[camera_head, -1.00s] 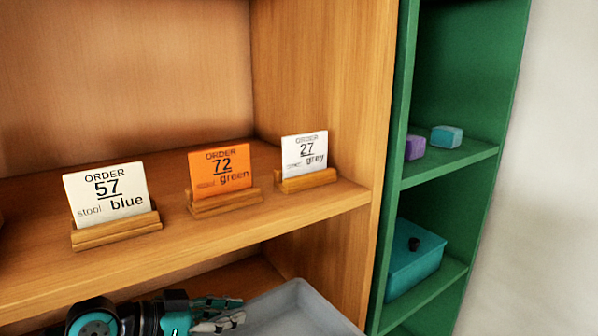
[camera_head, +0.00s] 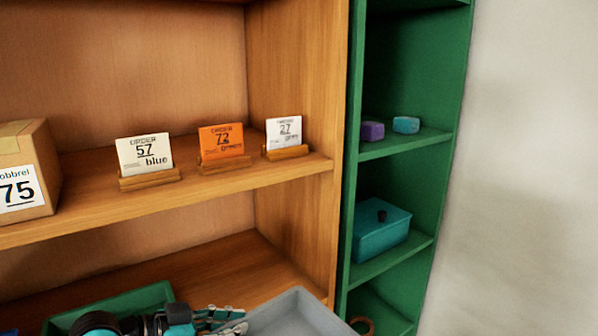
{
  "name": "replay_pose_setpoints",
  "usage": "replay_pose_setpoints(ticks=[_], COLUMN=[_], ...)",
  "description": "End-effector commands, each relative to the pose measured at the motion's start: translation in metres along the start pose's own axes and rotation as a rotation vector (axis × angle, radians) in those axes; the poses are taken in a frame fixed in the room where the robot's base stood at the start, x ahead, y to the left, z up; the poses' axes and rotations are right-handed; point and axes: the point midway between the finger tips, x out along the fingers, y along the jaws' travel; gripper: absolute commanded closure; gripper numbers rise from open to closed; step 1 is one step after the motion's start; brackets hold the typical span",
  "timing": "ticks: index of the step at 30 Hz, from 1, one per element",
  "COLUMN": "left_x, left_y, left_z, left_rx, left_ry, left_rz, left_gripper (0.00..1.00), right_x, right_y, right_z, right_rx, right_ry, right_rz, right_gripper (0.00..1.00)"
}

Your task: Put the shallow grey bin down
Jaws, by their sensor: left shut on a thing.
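The shallow grey bin (camera_head: 297,314) shows at the bottom edge of the head view, in front of the wooden shelf unit; its lower part is cut off. My left gripper (camera_head: 232,322) is at the bin's left rim and is shut on it. The near part of the fingers and the wrist are partly cut off by the picture edge. My right gripper is not in view.
A green tray (camera_head: 110,304) sits on the lower wooden shelf (camera_head: 222,270), left of the bin. The upper shelf holds a cardboard box (camera_head: 25,170) and order cards (camera_head: 144,155). The green shelf at right holds a teal lidded box (camera_head: 380,235) and small blocks (camera_head: 406,125).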

Motion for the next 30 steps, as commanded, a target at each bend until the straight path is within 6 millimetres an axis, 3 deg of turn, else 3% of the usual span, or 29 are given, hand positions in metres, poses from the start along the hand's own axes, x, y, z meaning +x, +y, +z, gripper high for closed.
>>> replay_pose_setpoints(ticks=[9,18,23,30], left_x=[0.012,0.014,0.000,-0.041], left_y=[0.015,0.023,0.020,0.009], left_z=[0.032,0.060,0.068,0.070], left_rx=[-0.034,-0.116,-0.194,-0.318], left_ry=[0.007,0.022,0.038,0.060], left_rz=[-0.072,-0.256,-0.446,-0.750], left_gripper=[1.00,1.00,1.00,1.00], right_x=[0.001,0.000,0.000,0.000], right_y=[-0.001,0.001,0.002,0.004], right_z=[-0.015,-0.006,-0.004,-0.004], right_rx=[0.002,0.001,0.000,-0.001], right_ry=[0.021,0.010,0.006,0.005], right_rz=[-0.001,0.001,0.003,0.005], right_gripper=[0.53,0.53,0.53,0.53])
